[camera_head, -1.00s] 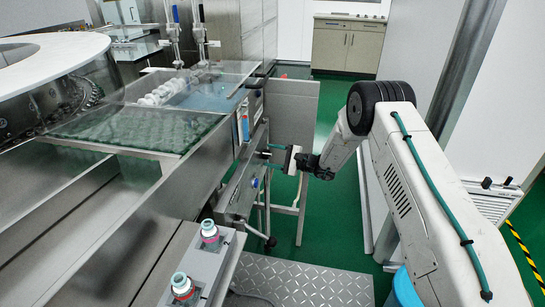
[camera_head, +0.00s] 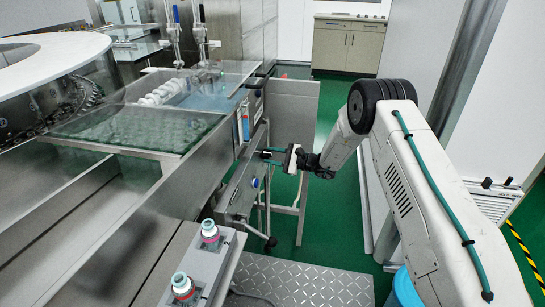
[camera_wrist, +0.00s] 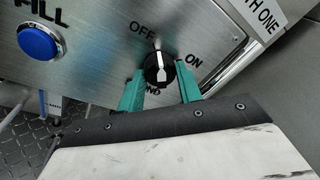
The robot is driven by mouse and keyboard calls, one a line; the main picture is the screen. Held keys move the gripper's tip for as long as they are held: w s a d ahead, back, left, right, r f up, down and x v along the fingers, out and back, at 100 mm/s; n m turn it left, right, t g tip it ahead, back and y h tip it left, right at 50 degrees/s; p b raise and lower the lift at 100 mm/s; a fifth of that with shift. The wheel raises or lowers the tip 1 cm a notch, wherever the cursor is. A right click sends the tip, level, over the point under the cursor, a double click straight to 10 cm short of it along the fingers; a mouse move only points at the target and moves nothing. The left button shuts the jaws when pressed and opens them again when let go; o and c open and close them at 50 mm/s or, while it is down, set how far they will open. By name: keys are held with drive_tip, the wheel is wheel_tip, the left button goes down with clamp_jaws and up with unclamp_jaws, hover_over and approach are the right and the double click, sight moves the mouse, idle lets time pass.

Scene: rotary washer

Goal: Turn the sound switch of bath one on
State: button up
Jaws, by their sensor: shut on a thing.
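The sound switch is a round black knob (camera_wrist: 160,69) with a white pointer line, on a brushed metal panel (camera_wrist: 95,62). In the wrist view "OFF" is printed at its upper left and "ON" at its right. The lettering below it is partly hidden. The pointer stands nearly upright in that picture, its upper end between the two words and nearer "OFF". My gripper (camera_wrist: 160,84) is shut on the knob, a teal finger on each side. In the head view my gripper (camera_head: 268,156) reaches left to the machine's front panel; the knob is too small to make out there.
A blue button (camera_wrist: 39,42) marked "FILL" sits left of the knob. A white label ending "TH ONE" (camera_wrist: 262,14) is at the upper right. Two capped switches (camera_head: 209,232) stand on a grey box nearer. Green floor (camera_head: 330,215) is open below my arm.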

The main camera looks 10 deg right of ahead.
drive_tip(key=shift+w+d+r+m+g, duration=0.1)
drive_tip(key=shift+m+g, duration=0.25)
drive_tip(key=shift+m, duration=2)
drive_tip(key=shift+w+a+r+m+g, duration=0.1)
drive_tip(key=shift+m+g, duration=0.3)
drive_tip(key=shift+m, duration=2)
drive_tip(key=shift+d+r+m+g, duration=0.1)
drive_tip(key=shift+m+g, duration=0.25)
drive_tip(key=shift+m, duration=2)
drive_tip(key=o, duration=1)
drive_tip(key=shift+f, duration=0.1)
drive_tip(key=v, duration=0.7)
drive_tip(key=shift+s+d, duration=0.15)
drive_tip(key=shift+d, duration=0.2)
